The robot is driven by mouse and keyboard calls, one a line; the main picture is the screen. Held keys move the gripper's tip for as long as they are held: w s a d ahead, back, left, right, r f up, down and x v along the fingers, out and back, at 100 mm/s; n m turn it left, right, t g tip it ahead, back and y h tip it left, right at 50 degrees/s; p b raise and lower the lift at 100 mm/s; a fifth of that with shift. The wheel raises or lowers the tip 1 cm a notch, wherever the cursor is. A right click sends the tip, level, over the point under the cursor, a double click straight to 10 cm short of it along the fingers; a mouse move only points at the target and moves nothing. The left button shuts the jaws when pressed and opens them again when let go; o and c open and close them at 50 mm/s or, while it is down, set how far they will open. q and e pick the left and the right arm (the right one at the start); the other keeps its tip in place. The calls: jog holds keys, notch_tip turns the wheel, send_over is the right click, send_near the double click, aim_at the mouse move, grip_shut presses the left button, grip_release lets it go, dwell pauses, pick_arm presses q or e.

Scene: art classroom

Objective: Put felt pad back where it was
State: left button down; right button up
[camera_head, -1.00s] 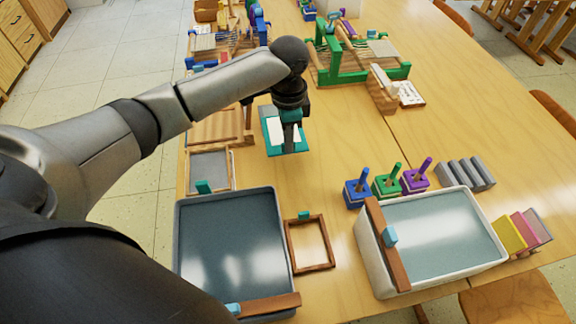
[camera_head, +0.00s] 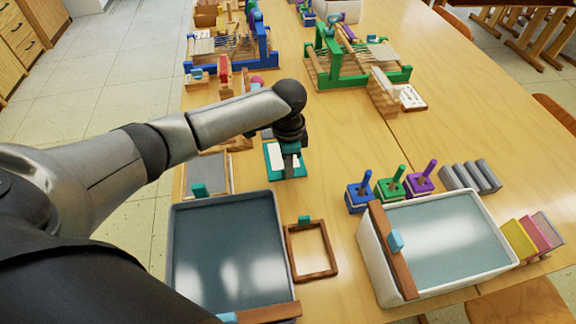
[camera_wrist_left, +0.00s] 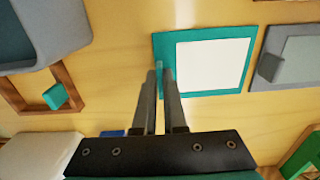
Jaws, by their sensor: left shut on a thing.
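The felt pad appears to be the teal board with a white centre (camera_head: 272,172), lying in front of the wooden frames in the head view. It also shows in the left wrist view (camera_wrist_left: 210,62), with a teal tab at its near-left edge. My left gripper (camera_head: 290,152) points down over the pad. In the left wrist view its two fingers (camera_wrist_left: 162,80) are closed at the tab and grip it. I cannot tell whether the pad touches the table or hangs just above it. My right gripper is in neither view.
A grey vat (camera_head: 180,235) and a small wooden frame (camera_head: 311,272) are nearer me. A white vat (camera_head: 372,262) stands right, behind it stamps (camera_head: 390,190) and grey bars (camera_head: 485,178). A grey panel (camera_head: 205,168) lies left of the pad. Bare table lies right of it.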

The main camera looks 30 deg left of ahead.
pick_arm(q)
jog(key=c, duration=1.1)
grip_release()
jog(key=shift+o, duration=0.6)
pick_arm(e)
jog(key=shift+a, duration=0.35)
pick_arm(q)
notch_tip(320, 180, up, 12)
jog(key=p, duration=0.3)
jog(key=shift+r+p, duration=0.15)
jog(key=shift+p, duration=0.15)
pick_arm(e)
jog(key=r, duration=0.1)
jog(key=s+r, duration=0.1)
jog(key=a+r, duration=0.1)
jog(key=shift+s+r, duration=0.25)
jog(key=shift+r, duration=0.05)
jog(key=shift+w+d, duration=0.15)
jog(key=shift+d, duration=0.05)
pick_arm(q)
jog(key=shift+s, duration=0.1)
